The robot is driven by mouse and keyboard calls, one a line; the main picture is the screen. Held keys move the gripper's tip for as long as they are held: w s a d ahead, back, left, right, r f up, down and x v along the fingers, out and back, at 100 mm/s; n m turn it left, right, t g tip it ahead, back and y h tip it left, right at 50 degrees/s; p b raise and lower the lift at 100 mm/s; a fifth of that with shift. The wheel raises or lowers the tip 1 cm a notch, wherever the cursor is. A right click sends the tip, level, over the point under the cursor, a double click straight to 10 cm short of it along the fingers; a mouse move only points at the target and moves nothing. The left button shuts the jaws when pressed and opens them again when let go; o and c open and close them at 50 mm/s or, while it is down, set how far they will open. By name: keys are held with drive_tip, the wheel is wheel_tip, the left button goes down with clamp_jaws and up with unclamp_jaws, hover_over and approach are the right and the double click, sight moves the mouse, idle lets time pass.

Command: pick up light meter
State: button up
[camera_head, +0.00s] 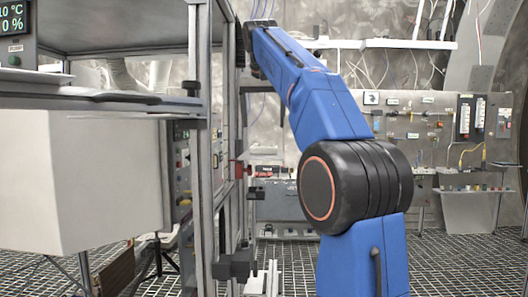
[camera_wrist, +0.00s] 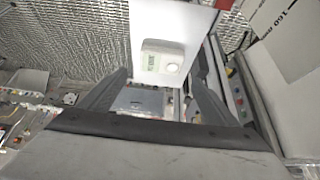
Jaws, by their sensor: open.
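The light meter (camera_wrist: 163,62) shows in the wrist view as a small white device with a greenish display and a round white part beside it. It lies against a white surface (camera_wrist: 172,20). My gripper (camera_wrist: 158,75) is open, with one dark finger to the left of the meter and one to the right. The meter appears between and beyond the fingertips, with nothing held. I cannot tell how far away it is. I cannot make out the meter or my gripper in the head view.
In the head view, a metal frame (camera_head: 202,150) with shelves stands left of my blue arm. A large white box (camera_head: 80,180) hangs below the shelf. A panel with instruments (camera_head: 420,125) lines the back right wall. Open grated floor (camera_head: 460,262) shows at the lower right.

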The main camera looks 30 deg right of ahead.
sight(264, 150)
drive_tip(key=x, duration=0.4)
drive_tip(key=shift+f, duration=0.15)
drive_tip(key=shift+x, duration=2.75)
drive_tip(key=shift+s+a+f, duration=0.1)
drive_tip(key=shift+a, duration=0.05)
drive_tip(key=shift+c, duration=0.4)
drive_tip(key=c, duration=0.8)
